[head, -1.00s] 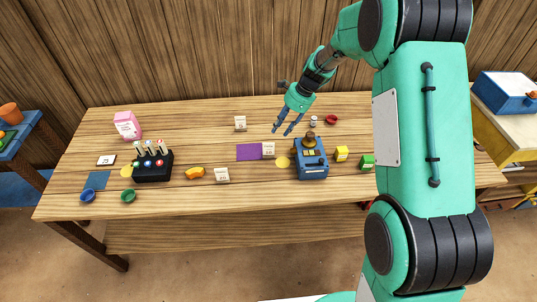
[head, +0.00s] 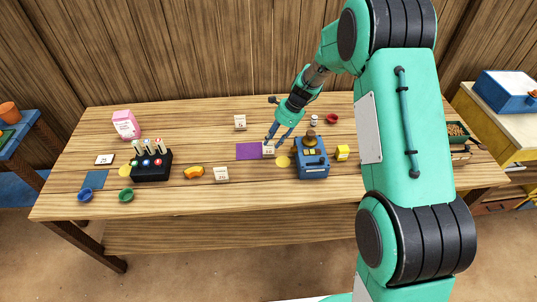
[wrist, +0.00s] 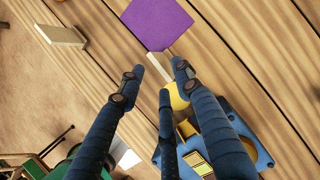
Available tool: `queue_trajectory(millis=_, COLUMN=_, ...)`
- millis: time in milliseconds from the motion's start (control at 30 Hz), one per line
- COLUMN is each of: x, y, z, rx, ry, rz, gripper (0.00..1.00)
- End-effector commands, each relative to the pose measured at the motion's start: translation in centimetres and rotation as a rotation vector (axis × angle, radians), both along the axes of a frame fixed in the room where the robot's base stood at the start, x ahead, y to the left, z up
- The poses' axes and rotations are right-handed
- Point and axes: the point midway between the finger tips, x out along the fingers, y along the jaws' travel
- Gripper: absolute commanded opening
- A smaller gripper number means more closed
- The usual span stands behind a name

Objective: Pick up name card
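One card (head: 268,151) stands at the right edge of the purple square (head: 247,152), by my gripper (head: 272,145). In the wrist view this card (wrist: 158,67) shows as a thin pale edge between the spread fingertips of my gripper (wrist: 159,77), below the purple square (wrist: 158,20). My gripper is open, its fingers pointing down over the card. Whether any finger touches it is unclear.
A blue device (head: 312,165) with a brown top stands just right of my gripper, with a yellow disc (head: 283,161) beside it. A black rack (head: 152,167) stands at left.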

Motion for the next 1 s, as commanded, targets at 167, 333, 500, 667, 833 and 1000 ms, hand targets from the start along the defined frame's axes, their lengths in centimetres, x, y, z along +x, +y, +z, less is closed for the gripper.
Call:
queue_trajectory(millis=167, x=0.0, y=0.0, z=0.0, rx=0.000, ry=-0.001, rz=0.000, gripper=0.34)
queue_trajectory(millis=333, x=0.0, y=0.1, z=-0.1, rx=0.000, ry=0.000, rz=0.000, gripper=0.34)
queue_trajectory(millis=500, x=0.1, y=0.4, z=-1.1, rx=0.000, ry=0.001, rz=0.000, gripper=0.34)
queue_trajectory(millis=667, x=0.2, y=1.1, z=-3.0, rx=0.000, ry=0.003, rz=0.001, gripper=0.34)
queue_trajectory(millis=833, x=0.3, y=1.8, z=-4.4, rx=0.000, ry=0.001, rz=0.001, gripper=0.34)
queue_trajectory(millis=1000, x=0.4, y=2.0, z=-4.9, rx=0.000, ry=0.000, rz=0.001, gripper=0.34)
